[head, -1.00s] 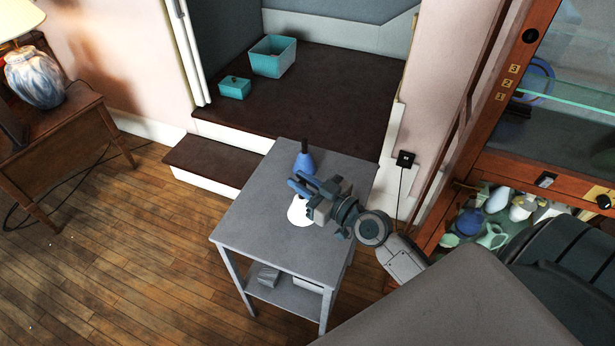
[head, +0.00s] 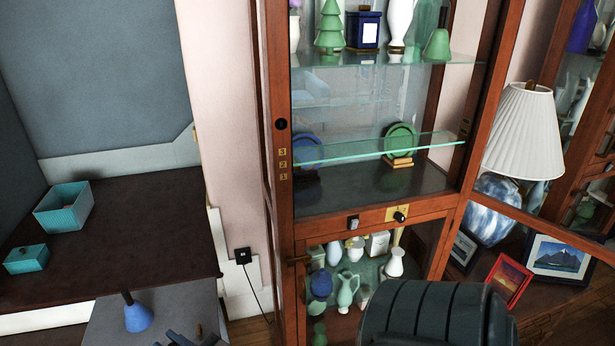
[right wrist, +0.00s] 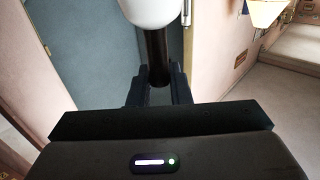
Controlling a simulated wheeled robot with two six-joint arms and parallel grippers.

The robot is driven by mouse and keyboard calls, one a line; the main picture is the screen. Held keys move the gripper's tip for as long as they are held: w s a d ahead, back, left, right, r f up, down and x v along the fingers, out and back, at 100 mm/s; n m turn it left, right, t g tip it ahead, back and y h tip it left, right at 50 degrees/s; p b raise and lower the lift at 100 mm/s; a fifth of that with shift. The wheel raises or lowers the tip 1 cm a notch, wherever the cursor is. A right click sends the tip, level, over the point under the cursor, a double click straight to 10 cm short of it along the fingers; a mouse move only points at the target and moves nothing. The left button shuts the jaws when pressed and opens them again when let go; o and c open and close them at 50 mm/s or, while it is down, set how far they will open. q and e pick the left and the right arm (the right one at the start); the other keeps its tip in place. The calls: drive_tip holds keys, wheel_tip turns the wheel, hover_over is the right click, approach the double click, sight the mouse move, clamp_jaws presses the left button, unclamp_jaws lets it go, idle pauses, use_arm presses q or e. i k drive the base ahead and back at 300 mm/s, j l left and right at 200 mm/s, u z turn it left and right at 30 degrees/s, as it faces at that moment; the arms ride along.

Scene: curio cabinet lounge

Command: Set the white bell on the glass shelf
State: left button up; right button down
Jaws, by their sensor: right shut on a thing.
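The white bell (right wrist: 155,10) shows at the top of the right wrist view, its dark handle (right wrist: 157,62) between the fingers of my right gripper (right wrist: 158,85), which is shut on it.
A blue bell (head: 137,313) stands on the side table. A green plate (head: 400,140) and a blue plate (head: 306,152) stand in the cabinet behind the glass shelf's edge. The upper shelf (head: 385,61) holds several ornaments. Vases (head: 347,289) fill the lower compartment.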

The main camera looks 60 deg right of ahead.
sight(379, 144)
drive_tip(key=l+z, duration=0.2)
drive_tip(key=z, duration=0.3)
drive_tip(key=l+z, duration=0.2)
drive_tip(key=z, duration=0.3)
drive_tip(key=l+z, duration=0.25)
drive_tip(key=z, duration=0.25)
